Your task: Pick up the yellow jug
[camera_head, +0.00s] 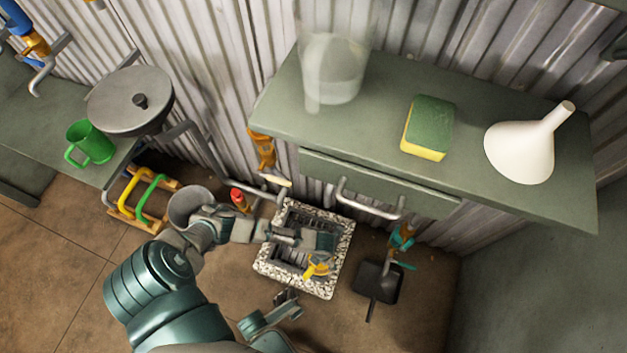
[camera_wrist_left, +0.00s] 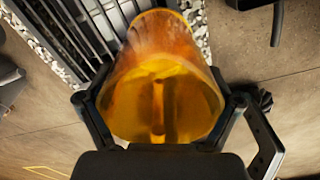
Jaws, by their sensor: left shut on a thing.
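The yellow jug (camera_wrist_left: 160,92) is see-through amber and fills the middle of the left wrist view, between the fingers of my left gripper (camera_wrist_left: 161,112). My left gripper is shut on it, one finger along each side. In the head view my left gripper (camera_head: 312,242) is over the grated drain (camera_head: 345,235), and a small yellow part (camera_head: 318,267) shows just below it. The rest of the jug is hidden there. A grey jointed part of mine (camera_head: 272,314) shows at the bottom, perhaps my right gripper; its jaws are unclear.
A green shelf (camera_head: 385,115) above holds a clear vessel (camera_head: 333,70), a sponge (camera_head: 428,125) and a white funnel (camera_head: 522,148). A grey bucket (camera_head: 190,205) stands beside my left arm. A black dustpan (camera_head: 378,282) is right of the drain. Open floor lies lower left.

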